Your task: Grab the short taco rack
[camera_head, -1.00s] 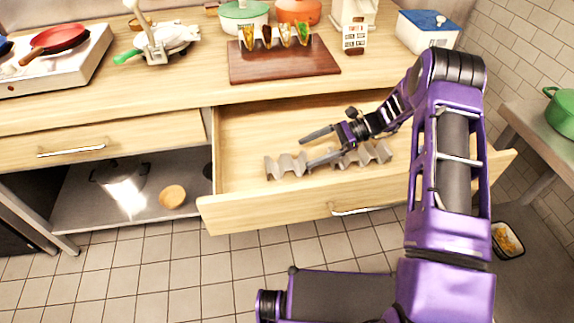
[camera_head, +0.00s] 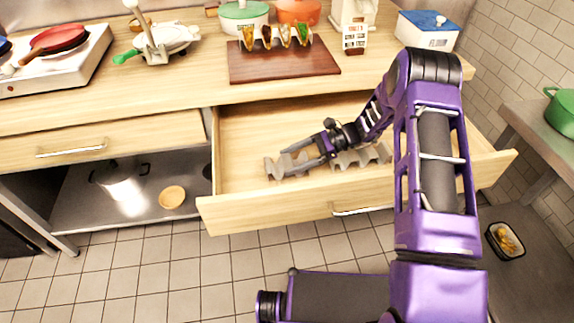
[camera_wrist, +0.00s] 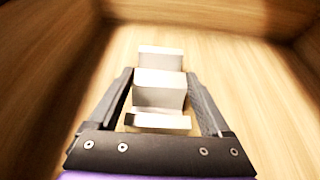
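A short grey wavy taco rack (camera_head: 272,168) lies in the left part of the open drawer (camera_head: 240,130). My gripper (camera_head: 300,154) reaches down into the drawer from the right, with its fingers at this rack and partly hiding it. In the wrist view the rack (camera_wrist: 159,90) stands lengthwise between the two fingers of my gripper (camera_wrist: 160,80), one on each side. The fingers are spread and close to its sides; contact cannot be made out. A second, longer-looking grey rack (camera_head: 372,154) lies to the right in the drawer, partly behind my gripper.
The drawer front (camera_head: 270,198) and side walls surround the racks. On the counter above, a wooden board (camera_head: 285,65) carries a rack of filled tacos (camera_head: 277,37). A blue-lidded box (camera_head: 428,30) stands to the right. The drawer floor behind the racks is clear.

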